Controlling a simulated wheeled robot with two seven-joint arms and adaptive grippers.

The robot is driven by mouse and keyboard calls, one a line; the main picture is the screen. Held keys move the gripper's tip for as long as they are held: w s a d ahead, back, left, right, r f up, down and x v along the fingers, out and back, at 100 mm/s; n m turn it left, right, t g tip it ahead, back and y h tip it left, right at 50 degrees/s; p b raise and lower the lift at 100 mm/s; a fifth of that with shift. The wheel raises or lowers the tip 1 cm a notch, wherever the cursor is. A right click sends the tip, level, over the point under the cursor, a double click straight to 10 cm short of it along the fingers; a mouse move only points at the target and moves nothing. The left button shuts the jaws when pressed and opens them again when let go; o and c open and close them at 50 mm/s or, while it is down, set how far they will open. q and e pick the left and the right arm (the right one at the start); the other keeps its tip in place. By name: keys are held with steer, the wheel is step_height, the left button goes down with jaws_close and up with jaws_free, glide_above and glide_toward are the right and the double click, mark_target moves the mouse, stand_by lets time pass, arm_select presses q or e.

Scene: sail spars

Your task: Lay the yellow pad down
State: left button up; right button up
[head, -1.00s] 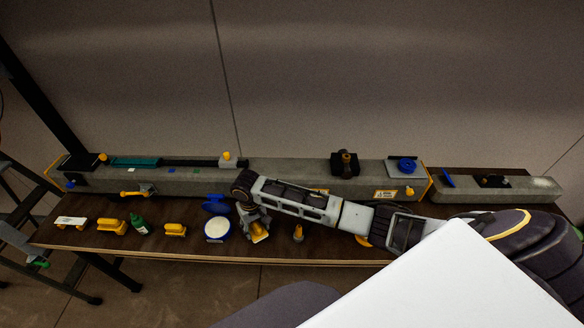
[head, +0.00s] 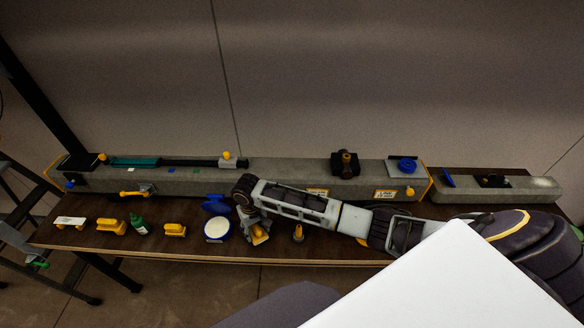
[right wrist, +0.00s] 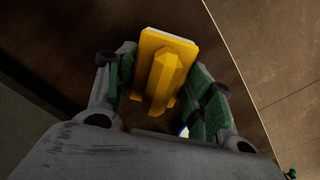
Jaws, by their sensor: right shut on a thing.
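The yellow pad (head: 260,235) is in my right gripper (head: 257,231), over the front part of the dark table, right of the round blue tin. The right wrist view shows the pad (right wrist: 166,72) with its ridged grip between the two green-padded fingers (right wrist: 163,88), which are shut on it. Whether its underside touches the table cannot be told. My left gripper is not in view.
To the left on the table (head: 100,241) are a blue tin (head: 217,231) with pale contents, a green bottle (head: 140,227) and yellow blocks (head: 175,230). A small yellow item (head: 298,233) stands to the right. A long grey spar (head: 290,180) runs behind.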

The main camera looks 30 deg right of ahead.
steer(key=shift+f, duration=1.05)
steer(key=o, duration=1)
steer(key=shift+o, duration=0.2)
steer(key=shift+r, duration=6)
steer(key=shift+s+f, duration=0.1)
